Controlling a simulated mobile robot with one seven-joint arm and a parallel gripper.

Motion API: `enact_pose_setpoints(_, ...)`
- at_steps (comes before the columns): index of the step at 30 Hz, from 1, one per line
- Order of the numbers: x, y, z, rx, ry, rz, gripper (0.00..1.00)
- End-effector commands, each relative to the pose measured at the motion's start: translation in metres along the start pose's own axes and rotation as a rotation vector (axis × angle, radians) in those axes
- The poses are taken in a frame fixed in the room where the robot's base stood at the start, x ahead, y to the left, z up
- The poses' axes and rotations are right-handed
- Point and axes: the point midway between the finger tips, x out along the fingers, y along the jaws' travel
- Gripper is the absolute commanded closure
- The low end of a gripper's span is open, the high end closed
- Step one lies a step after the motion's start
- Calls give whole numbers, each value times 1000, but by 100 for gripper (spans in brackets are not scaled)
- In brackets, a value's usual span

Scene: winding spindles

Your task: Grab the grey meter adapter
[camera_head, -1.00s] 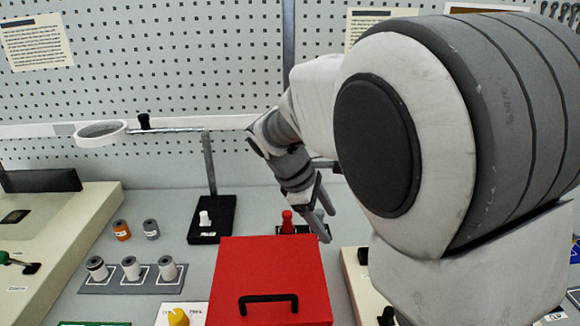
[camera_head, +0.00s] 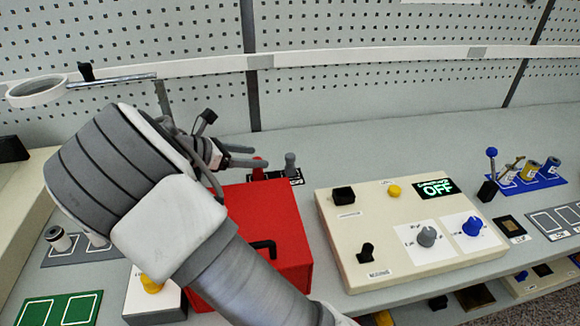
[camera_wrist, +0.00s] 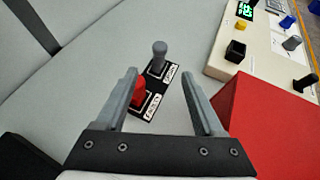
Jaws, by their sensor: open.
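A grey adapter (camera_head: 290,163), a small upright peg with a rounded top, stands on a black labelled holder (camera_head: 297,178) at the back of the table. It also shows in the wrist view (camera_wrist: 159,55), at the far end of the holder. A red adapter (camera_wrist: 139,92) stands beside it on the same holder, nearer to me. My gripper (camera_head: 252,156) is open and empty, left of the grey adapter in the head view. In the wrist view, my gripper's fingers (camera_wrist: 159,74) point toward the holder, with the red adapter close to the left finger. The grey adapter appears just beyond the fingertips.
A red box (camera_head: 284,215) with a black handle stands in front of the holder. A cream control panel (camera_head: 385,285) with knobs and a green "OFF" display is to the right. A ring on a stand (camera_head: 38,91) is at left. The table behind the panel is clear.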

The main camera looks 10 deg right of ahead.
Motion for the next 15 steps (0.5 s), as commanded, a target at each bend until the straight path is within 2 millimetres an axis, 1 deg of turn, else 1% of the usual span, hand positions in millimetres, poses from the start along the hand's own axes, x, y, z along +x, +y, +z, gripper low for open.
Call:
enact_pose_setpoints(1,14,-1,-2,-1,-1,-5,30)
enact_pose_setpoints(7,55,-1,-1,0,-1,-4,30)
enact_pose_setpoints(10,68,-1,-1,-1,0,-3,30)
enact_pose_setpoints(15,78,0,0,1,1,-2,30)
